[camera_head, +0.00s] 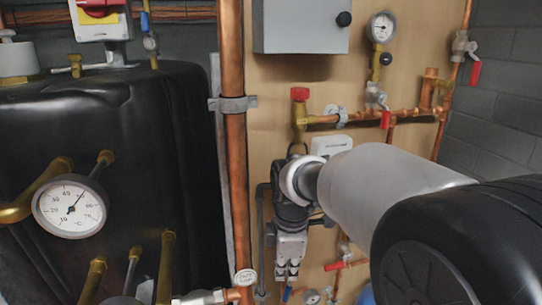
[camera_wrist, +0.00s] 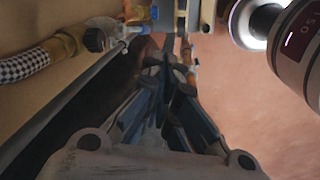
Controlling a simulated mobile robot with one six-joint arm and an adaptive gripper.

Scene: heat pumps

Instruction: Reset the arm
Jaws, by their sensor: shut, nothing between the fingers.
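My arm reaches in from the right in the head view, with its wrist in front of the wooden board. My gripper (camera_head: 287,274) hangs below the wrist and points down. It is apart from the copper pipe to its left. In the wrist view my gripper (camera_wrist: 168,62) shows its fingers brought together, with nothing seen held between them. What lies just beyond the fingertips is dark and hard to make out.
A black tank (camera_head: 150,130) with a dial thermometer (camera_head: 70,206) stands at left. A vertical copper pipe (camera_head: 233,150) runs beside my gripper. A grey box (camera_head: 300,25), a pressure gauge (camera_head: 381,27) and red-handled valves (camera_head: 475,73) are on the board. A checkered hose (camera_wrist: 22,66) shows in the wrist view.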

